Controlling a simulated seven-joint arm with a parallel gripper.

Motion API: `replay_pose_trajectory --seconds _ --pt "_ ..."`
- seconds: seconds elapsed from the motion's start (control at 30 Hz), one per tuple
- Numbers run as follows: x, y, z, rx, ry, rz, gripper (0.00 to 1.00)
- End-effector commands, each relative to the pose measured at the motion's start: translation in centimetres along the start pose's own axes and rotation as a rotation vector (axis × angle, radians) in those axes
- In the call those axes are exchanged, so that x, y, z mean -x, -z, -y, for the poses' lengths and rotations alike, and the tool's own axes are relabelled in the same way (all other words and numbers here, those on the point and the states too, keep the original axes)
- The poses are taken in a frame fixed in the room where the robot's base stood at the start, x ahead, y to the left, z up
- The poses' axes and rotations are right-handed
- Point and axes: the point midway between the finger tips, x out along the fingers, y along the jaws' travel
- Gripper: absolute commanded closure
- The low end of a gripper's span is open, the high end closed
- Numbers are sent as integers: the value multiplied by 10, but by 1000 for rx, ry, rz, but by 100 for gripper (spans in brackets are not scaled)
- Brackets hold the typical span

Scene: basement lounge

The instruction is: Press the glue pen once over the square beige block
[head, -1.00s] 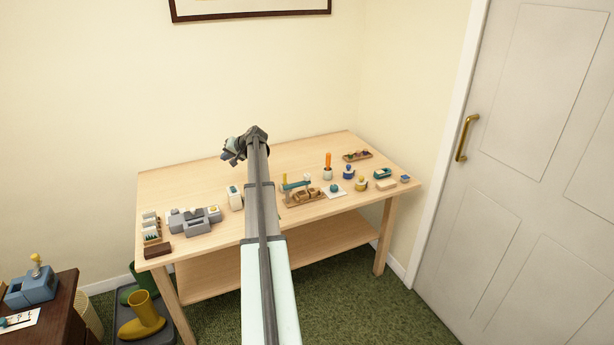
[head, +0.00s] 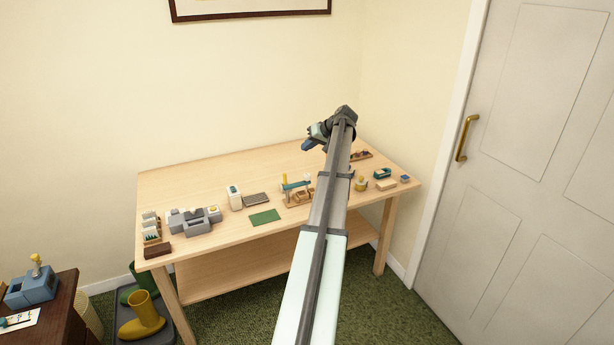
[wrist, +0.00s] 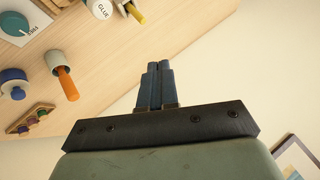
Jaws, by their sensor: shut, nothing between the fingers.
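A white round piece marked GLUE (wrist: 101,8) shows at the top edge of the wrist view; it appears to be the glue pen, and most of it is cut off. In the head view a wooden tray (head: 291,204) holds several beige pieces (head: 297,195) under a teal arm (head: 296,185). Which piece is the square block is too small to tell. My gripper (head: 308,144) is raised above the back right of the table, beyond the tray. Its blue fingers also show in the wrist view (wrist: 159,68), shut and empty.
An orange-handled tool (wrist: 67,84), a blue knob (wrist: 12,76), a teal dial (wrist: 14,23) and a small wooden rack (wrist: 32,118) stand near my gripper. A green mat (head: 264,217) and grey pad (head: 256,200) lie left of the tray. The table's back left is clear.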

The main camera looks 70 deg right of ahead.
Motion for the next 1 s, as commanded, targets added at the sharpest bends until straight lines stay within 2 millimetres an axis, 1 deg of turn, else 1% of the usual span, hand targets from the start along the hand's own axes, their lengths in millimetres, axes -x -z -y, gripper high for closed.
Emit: replay_pose_trajectory --seconds 0.13,0.57,0.77,1.0 --pt "6 -2 -4 4 -2 3 100" --pt "4 -4 -6 3 -1 3 100" --pt "-8 -12 -14 2 -1 2 100" --pt "-28 -26 -28 2 -1 3 100"
